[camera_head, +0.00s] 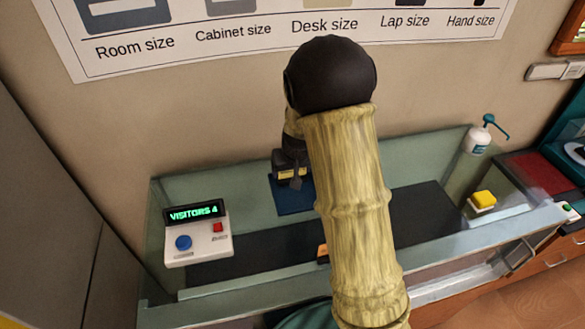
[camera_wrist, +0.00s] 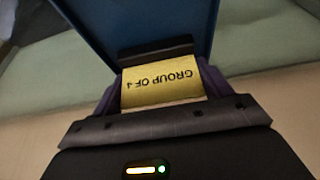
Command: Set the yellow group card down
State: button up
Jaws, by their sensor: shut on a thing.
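The yellow group card (camera_wrist: 160,90) shows in the wrist view with "GROUP OF 4" upside down. My gripper (camera_head: 294,182) is shut on it, with a finger at each side in the wrist view. A small part of the card's yellow (camera_head: 285,173) shows at the gripper in the head view. A dark blue pad (camera_head: 291,203) lies on the glass counter behind and below the gripper; it also fills the top of the wrist view (camera_wrist: 140,22). My arm hides part of the pad. I cannot tell whether the card touches it.
A white box (camera_head: 199,242) with a "VISITORS 4" display, a blue button and a red button stands at the left. A small orange thing (camera_head: 322,254) is partly behind my arm. A yellow block on a white base (camera_head: 482,201) and a pump bottle (camera_head: 479,139) stand at the right.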

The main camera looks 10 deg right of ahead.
jog(key=shift+a+f, duration=0.1)
jog(key=shift+f, duration=0.05)
jog(key=shift+s, duration=0.15)
jog(key=o, duration=1)
jog(key=shift+o, duration=0.2)
jog(key=shift+r, duration=0.45)
jog(key=v, duration=1.1)
jog(key=shift+b, duration=0.35)
